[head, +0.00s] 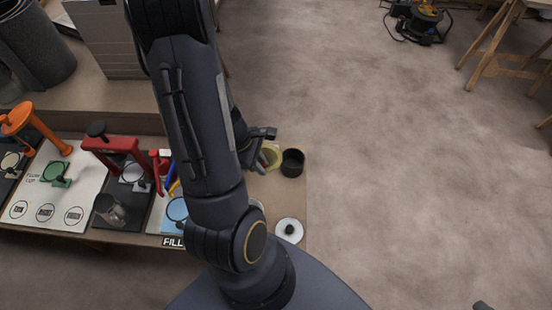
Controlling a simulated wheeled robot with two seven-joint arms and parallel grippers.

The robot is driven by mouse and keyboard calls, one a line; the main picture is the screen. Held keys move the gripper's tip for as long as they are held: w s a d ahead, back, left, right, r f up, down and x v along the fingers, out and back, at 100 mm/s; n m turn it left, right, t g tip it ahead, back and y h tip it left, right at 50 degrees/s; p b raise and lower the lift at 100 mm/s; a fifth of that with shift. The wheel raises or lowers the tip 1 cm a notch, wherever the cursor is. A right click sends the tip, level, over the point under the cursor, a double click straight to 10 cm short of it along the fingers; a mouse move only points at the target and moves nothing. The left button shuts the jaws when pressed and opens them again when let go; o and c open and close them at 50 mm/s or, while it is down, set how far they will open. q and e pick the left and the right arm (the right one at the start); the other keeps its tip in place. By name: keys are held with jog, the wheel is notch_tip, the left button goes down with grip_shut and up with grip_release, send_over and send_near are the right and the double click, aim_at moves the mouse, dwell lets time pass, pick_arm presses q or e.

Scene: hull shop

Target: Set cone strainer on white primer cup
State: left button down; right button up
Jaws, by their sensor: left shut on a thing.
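My left gripper (262,146) is over the back right part of the bench, partly hidden by my own arm. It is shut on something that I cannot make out. A yellowish round rim (272,154) shows right beside its fingers; I cannot tell whether it is held or stands on the bench. A pale rim (257,204) shows just right of my arm; I cannot tell whether it is the white primer cup. I cannot clearly identify the cone strainer. A small dark piece at the bottom right edge may be part of my right gripper.
A black cup (292,163) stands right of the left gripper. A white lid-like disc with a black knob (289,230) lies near the bench's front right. Red clamp (110,145), orange clamp (20,117) and glass jar (110,210) stand left. Open floor lies right.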

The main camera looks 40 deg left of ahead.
pick_arm(q)
notch_tip(320, 180, up, 7)
jog(key=s+p, duration=0.2)
jog(key=p, duration=0.4)
jog(key=shift+s+a, duration=0.15)
dwell(0.3)
